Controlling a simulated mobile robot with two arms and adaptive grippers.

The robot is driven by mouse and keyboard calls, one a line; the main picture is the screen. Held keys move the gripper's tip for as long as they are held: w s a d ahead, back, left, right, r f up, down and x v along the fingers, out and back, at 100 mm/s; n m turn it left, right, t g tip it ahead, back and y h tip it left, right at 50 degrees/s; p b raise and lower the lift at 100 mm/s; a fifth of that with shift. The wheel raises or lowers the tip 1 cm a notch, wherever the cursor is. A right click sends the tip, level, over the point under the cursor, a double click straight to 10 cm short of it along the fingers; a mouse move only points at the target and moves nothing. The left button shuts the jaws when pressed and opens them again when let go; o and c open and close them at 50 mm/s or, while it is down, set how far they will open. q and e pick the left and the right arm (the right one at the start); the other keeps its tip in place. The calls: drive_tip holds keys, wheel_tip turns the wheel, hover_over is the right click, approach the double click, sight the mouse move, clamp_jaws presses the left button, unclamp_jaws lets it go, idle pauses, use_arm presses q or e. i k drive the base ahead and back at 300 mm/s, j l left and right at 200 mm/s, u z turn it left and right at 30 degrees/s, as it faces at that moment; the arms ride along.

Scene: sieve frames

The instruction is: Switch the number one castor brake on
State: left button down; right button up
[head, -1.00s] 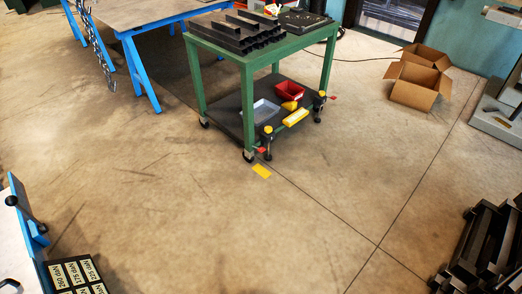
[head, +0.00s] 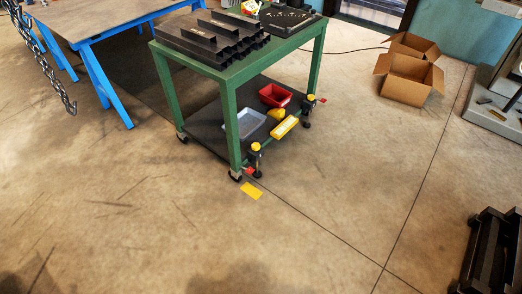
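A green trolley (head: 230,110) on castors stands in the upper middle of the head view. Its near castor (head: 236,175) has a small red lever (head: 250,171) beside it, close to a yellow floor marking (head: 251,191). Another red lever (head: 322,100) shows at the trolley's right corner. Two dark posts with yellow tops, one near (head: 256,147) and one far (head: 311,98), stand by these corners. The levers are too small to tell their setting. A further castor (head: 182,138) shows at the left leg. Neither of my grippers is in view.
Black steel profiles (head: 210,40) lie on the trolley's top; a red bin (head: 275,95) and grey tray (head: 244,122) are on its lower shelf. A blue-legged table (head: 105,75) stands left, cardboard boxes (head: 408,80) right, a black rack (head: 490,255) lower right. The front floor is clear.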

sight(250, 170)
drive_tip(key=i+j+z, duration=0.5)
drive_tip(key=i+j, duration=0.5)
drive_tip(key=i, duration=0.15)
